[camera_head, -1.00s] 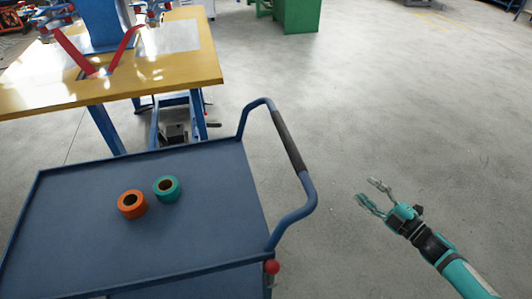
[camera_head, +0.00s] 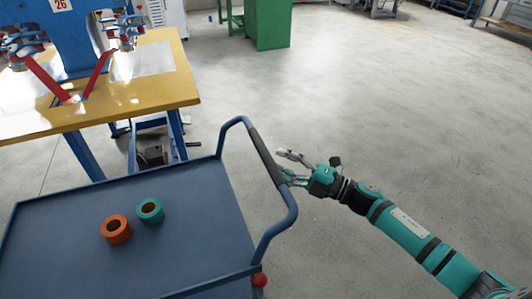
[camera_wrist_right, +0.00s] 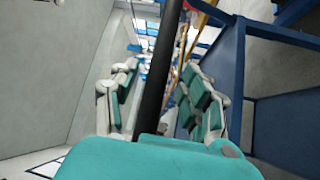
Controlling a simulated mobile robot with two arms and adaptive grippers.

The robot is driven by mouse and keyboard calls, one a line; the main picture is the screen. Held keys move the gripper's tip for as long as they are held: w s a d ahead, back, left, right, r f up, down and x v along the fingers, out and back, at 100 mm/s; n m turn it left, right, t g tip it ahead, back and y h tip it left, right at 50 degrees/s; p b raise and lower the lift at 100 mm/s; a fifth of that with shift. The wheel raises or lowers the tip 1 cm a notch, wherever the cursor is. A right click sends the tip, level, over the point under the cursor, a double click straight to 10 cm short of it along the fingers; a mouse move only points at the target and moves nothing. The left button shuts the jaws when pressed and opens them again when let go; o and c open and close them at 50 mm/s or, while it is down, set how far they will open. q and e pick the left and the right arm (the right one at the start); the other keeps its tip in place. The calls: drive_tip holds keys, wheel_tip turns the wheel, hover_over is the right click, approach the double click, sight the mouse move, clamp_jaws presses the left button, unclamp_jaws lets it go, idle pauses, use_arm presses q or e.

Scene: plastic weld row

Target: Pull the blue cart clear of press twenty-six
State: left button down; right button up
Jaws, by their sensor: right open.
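The blue cart (camera_head: 190,240) stands at the lower left in the head view, close to the yellow-topped table of press twenty-six (camera_head: 160,80). Its bent push handle (camera_head: 290,215) points right and has a black grip (camera_head: 266,155). My right gripper (camera_head: 281,163) is open at the black grip. In the right wrist view, the black grip (camera_wrist_right: 162,70) runs between the two open fingers (camera_wrist_right: 155,100), with gaps on both sides. The left gripper is not in view.
An orange tape roll (camera_head: 116,236) and a teal tape roll (camera_head: 150,218) are on the cart top. A red knob (camera_head: 260,280) is at the cart's near corner. A green cabinet (camera_head: 270,25) stands at the back. The floor (camera_head: 400,120) to the right is clear.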

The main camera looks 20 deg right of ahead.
sight(266, 156)
drive_tip(key=x, duration=0.5)
drive_tip(key=shift+p, duration=0.35)
drive_tip(key=shift+s, duration=0.1)
clamp_jaws()
